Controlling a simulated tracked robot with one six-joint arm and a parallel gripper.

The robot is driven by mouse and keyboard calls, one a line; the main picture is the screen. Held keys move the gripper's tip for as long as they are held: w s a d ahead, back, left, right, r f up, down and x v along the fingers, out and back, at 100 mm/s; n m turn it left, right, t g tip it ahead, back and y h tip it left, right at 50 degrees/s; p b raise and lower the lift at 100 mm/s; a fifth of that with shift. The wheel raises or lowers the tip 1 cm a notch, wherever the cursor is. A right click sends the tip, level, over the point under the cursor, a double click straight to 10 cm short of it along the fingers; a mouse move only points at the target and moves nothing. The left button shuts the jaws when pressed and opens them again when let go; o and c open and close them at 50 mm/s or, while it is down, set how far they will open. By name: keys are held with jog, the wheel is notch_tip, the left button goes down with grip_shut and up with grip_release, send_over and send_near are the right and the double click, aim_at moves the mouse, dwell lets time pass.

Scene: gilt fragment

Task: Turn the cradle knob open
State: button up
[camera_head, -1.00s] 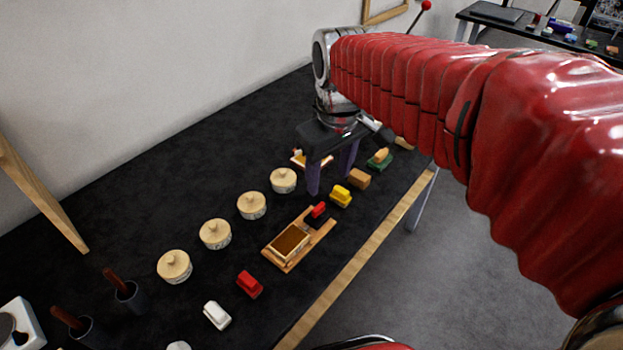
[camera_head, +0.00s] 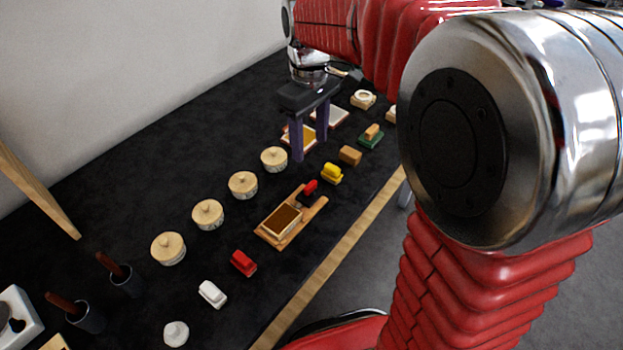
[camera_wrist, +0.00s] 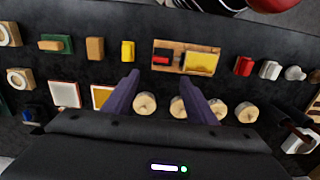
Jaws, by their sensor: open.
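The cradle (camera_head: 268,236) looks to be the wooden tray at the table's front side, with a framed brown panel on its near end. In the wrist view the cradle (camera_wrist: 187,46) lies beyond my fingertips, and its framed panel looks gold. A small red piece (camera_head: 310,187) on a dark patch at its far end may be the knob; it also shows in the wrist view (camera_wrist: 162,57). My gripper (camera_head: 310,147) is open and empty, pointing down past the cradle's far end and apart from it. Its two purple fingers (camera_wrist: 159,78) are spread in the wrist view.
Several round lidded wooden pots (camera_head: 243,184) stand in a row behind the cradle. A yellow block (camera_head: 332,173), a tan block (camera_head: 350,155), a red block (camera_head: 243,262) and a white block (camera_head: 212,293) line the front. Dark table at the back left is clear.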

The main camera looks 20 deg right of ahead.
aim_at(311, 184)
notch_tip(311, 184, down, 14)
jog(key=shift+r, duration=0.2)
dwell(0.4)
jog(key=shift+c, duration=0.4)
jog(key=c, duration=0.9)
jog(key=shift+d, duration=0.2)
jog(key=shift+c, duration=0.4)
jog(key=shift+a, duration=0.1)
